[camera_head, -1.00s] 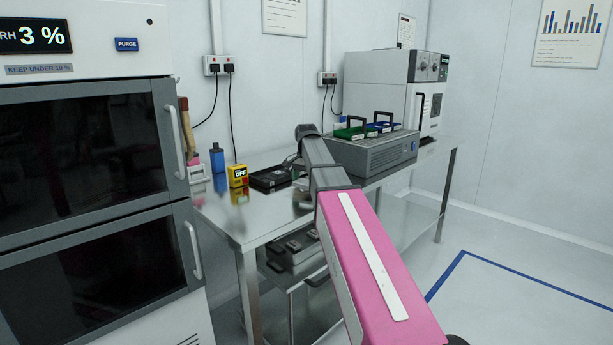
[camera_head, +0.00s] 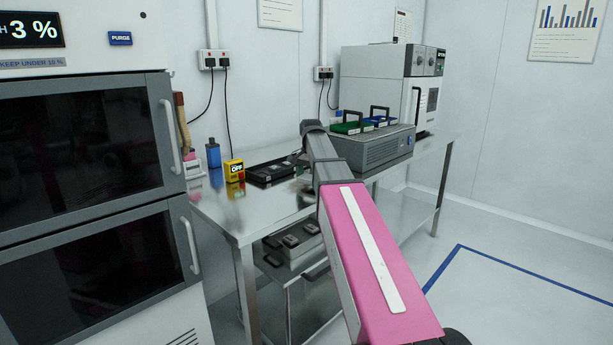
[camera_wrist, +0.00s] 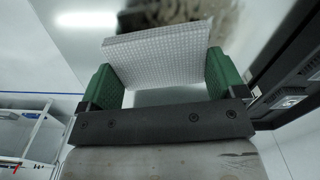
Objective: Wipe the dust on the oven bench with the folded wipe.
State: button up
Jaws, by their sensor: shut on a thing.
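My gripper (camera_wrist: 163,68) has green fingers and is shut on the folded wipe (camera_wrist: 155,55), a pale, textured pad, in the wrist view. Beyond the wipe's far edge, a dark, speckled dust patch (camera_wrist: 195,12) shows on the shiny bench top. I cannot tell whether the wipe touches the bench. In the head view the steel oven bench (camera_head: 225,215) runs along the wall. My pink arm reaches over it and hides my gripper and the wipe there.
A grey unit (camera_head: 375,150) with green and blue carriers and a white oven (camera_head: 375,80) stand farther right. A dry cabinet (camera_head: 80,150) is at left.

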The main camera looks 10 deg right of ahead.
jog(key=shift+d+f, duration=0.1)
jog(key=shift+d, duration=0.05)
dwell(0.5)
jog(key=shift+f, duration=0.6)
jog(key=shift+f, duration=0.3)
dwell(1.2)
jog(key=shift+s, duration=0.1)
